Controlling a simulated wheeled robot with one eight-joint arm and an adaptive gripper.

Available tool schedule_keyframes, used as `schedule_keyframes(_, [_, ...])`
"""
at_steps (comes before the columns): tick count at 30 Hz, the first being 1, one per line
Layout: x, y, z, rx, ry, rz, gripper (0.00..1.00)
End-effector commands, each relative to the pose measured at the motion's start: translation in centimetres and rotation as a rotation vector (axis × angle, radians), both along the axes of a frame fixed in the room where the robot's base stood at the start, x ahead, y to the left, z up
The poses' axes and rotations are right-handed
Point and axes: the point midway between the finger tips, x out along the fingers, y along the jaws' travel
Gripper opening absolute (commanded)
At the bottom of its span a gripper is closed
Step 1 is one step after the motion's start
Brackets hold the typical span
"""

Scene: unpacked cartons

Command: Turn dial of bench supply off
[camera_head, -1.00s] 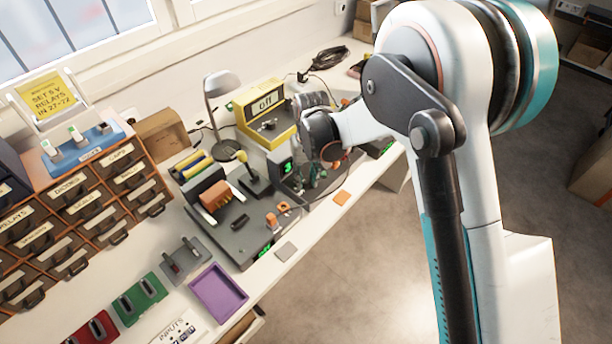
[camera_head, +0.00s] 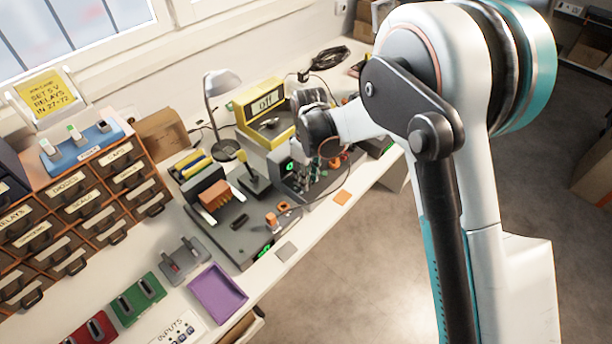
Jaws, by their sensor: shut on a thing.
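The bench supply (camera_head: 278,170) appears to be the dark unit with a small green readout, right of centre on the workbench. Its dial is hidden by my gripper. My gripper (camera_head: 303,148) comes in from the right and reaches down at the supply. It is shut on the dial as far as I can tell; the contact itself is too small and covered to see clearly. The green readout looks like a single round figure or ring.
Boards and coloured leads crowd the supply. A purple tray (camera_head: 238,306) lies in front, and labelled drawers (camera_head: 75,207) are at the left.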

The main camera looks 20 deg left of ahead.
Motion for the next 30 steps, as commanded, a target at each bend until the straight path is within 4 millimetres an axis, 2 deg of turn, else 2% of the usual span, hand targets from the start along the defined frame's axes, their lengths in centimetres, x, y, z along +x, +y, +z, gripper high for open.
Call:
schedule_keyframes(9, [0.03,0.03,0.0,-0.001,-0.001,0.107,0.03])
schedule_keyframes(24, [0.04,0.06,0.02,0.0,-0.001,0.124,0.02])
schedule_keyframes(25, [0.04,0.06,0.02,0.0,-0.001,0.124,0.33])
schedule_keyframes(27, [0.04,0.06,0.02,0.0,-0.001,0.124,0.47])
schedule_keyframes(30, [0.03,0.05,0.01,0.0,-0.001,0.123,0.47])
